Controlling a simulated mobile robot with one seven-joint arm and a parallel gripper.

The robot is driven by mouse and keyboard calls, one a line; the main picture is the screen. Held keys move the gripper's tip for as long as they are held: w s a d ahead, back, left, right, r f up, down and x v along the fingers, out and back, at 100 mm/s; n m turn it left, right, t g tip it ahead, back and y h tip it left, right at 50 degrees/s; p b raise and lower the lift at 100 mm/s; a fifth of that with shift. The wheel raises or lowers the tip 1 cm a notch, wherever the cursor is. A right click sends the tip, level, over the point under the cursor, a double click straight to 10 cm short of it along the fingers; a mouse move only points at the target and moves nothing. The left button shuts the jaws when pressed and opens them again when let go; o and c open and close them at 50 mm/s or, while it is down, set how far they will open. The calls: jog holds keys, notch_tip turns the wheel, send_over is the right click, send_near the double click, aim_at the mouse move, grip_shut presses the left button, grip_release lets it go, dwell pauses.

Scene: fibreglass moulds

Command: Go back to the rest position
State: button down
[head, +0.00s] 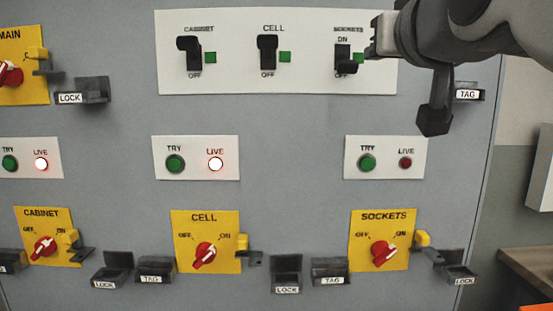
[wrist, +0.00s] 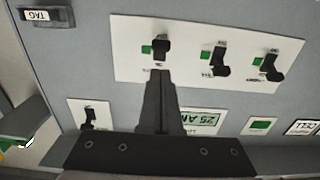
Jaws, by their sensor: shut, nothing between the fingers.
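My gripper (head: 372,50) is at the upper right of the grey cabinet front, close to the right side of the sockets switch (head: 345,62). In the wrist view its dark fingers (wrist: 160,76) are together and empty. Their tips appear beside the sockets switch (wrist: 160,48); I cannot tell whether they touch it. In the head view, that switch's lever is down with ON showing above it. My arm crosses the upper right corner and hides part of the cabinet.
Cabinet (head: 190,46) and cell (head: 267,48) switch levers are up. The sockets live lamp (head: 405,162) is dark; the cell live lamp (head: 215,163) is lit. Tag (head: 468,93) and lock boxes stick out from the front. A wooden surface (head: 525,262) stands at the right.

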jog(key=s+f+g, duration=0.2)
jog(key=f+g, duration=0.1)
jog(key=f, duration=0.9)
jog(key=s+f+g, duration=0.2)
jog(key=f+g, duration=0.2)
jog(key=f, duration=0.8)
jog(key=s+f+g, duration=0.3)
jog(key=s+f, duration=0.2)
jog(key=f, duration=0.3)
jog(key=s+f+g, duration=0.2)
jog(key=s+f, duration=0.4)
jog(key=f, duration=0.3)
notch_tip(320, 180, up, 17)
jog(key=p, duration=1.6)
jog(key=shift+w+p, duration=0.35)
jog(key=shift+p, duration=0.05)
jog(key=shift+d, duration=0.15)
